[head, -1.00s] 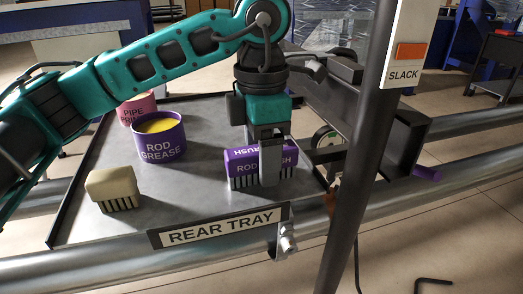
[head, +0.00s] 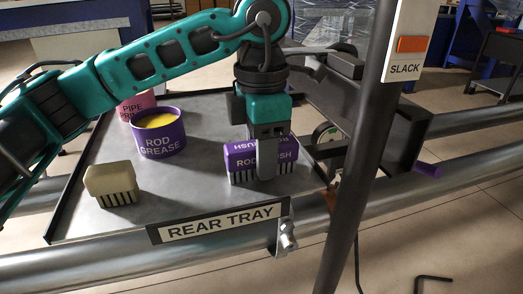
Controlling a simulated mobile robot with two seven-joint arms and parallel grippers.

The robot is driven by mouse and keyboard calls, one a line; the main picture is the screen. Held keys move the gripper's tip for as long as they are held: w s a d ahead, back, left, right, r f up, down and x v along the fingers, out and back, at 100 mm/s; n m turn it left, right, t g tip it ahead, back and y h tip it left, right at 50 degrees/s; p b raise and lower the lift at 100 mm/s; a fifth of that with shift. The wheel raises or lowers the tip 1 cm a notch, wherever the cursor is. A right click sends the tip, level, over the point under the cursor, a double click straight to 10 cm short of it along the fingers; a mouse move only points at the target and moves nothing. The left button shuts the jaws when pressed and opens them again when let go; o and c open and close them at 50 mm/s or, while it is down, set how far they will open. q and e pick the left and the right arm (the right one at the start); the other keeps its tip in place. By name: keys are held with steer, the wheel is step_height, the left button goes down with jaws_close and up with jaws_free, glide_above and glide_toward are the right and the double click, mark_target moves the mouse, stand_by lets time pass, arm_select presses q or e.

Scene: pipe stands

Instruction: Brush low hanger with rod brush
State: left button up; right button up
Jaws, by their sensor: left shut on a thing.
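The rod brush (head: 240,163) is a purple block with dark and light bristles below, labelled ROD BRUSH. It is at the right part of the rear tray (head: 200,205). My left gripper (head: 267,168) points down over it and is shut on it; one finger covers the middle of the label. The bristles are at or very near the tray surface; I cannot tell if they touch. The low hanger is not clearly identifiable in view. My right gripper is not in view.
A purple tub of rod grease (head: 160,138) and a pink pipe grease tub (head: 133,107) stand on the tray's left. A cream brush (head: 110,183) lies at front left. A dark post with a SLACK sign (head: 405,69) rises right of the tray. Pipes run beneath.

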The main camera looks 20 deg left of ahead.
arm_select(q)
steer(key=c, duration=0.3)
step_height(320, 180, up, 8)
steer(key=p, duration=0.6)
stand_by(0.3)
